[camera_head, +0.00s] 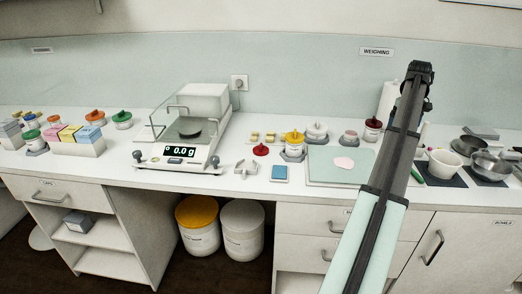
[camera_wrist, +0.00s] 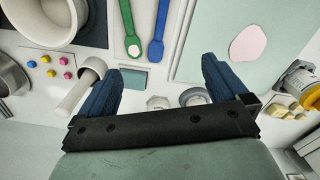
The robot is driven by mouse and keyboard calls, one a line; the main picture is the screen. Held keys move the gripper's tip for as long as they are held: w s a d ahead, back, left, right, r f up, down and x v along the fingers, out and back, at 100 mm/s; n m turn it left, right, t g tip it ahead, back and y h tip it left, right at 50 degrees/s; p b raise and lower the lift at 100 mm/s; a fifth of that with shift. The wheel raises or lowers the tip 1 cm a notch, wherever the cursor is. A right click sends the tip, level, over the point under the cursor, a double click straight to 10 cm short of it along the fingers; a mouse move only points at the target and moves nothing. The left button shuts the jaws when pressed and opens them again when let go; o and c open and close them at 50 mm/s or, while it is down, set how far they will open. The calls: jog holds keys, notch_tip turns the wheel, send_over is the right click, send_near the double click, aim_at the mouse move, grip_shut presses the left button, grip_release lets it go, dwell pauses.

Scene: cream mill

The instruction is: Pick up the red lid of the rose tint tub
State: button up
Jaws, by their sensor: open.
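A red lid with a knob (camera_head: 261,150) lies on the white counter in the head view, right of the scale. A small tub with a dark red lid (camera_head: 372,129) stands at the back, just left of my arm. A small pinkish-grey tub (camera_head: 349,137) stands left of it and seems to have no lid. Labels are too small to read, so I cannot tell which is the rose tint tub. No red lid shows clearly in the wrist view. My gripper (camera_wrist: 162,88) is open and empty over the counter at the right, far from the loose red lid.
A green mat (camera_head: 318,170) with a pink patch lies left of my arm. A yellow-lidded tub (camera_head: 294,143) stands near the loose lid. The scale (camera_head: 180,154) is further left. A mortar (camera_head: 444,163) and metal bowls (camera_head: 490,165) stand right. Two spoons (camera_wrist: 157,42) lie below my gripper.

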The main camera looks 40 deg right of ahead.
jog(key=w+a+n, duration=0.1)
jog(key=w+a, duration=0.7)
jog(key=w, duration=0.1)
jog(key=w+a+f+n, duration=0.1)
jog(key=w+a+n, duration=0.1)
jog(key=w+a, duration=0.6)
jog(key=w+a+n, duration=0.2)
jog(key=w+a, duration=0.6)
jog(key=w, duration=0.3)
jog(key=shift+w+a+f+t, duration=0.1)
jog(key=shift+w+f+t, duration=0.25)
jog(key=shift+t, duration=0.05)
jog(key=w+a+n+t, duration=0.2)
jog(key=w+a, duration=0.1)
jog(key=a, duration=0.4)
jog(key=t, duration=0.2)
send_over(262, 150)
jog(key=s+d, duration=0.1)
jog(key=s, duration=0.1)
jog(key=shift+y, duration=0.4)
notch_tip(262, 150, down, 8)
jog(key=shift+w+f, duration=0.1)
jog(key=shift+w, duration=0.05)
jog(key=shift+x, duration=2.6)
jog(key=shift+a, duration=0.15)
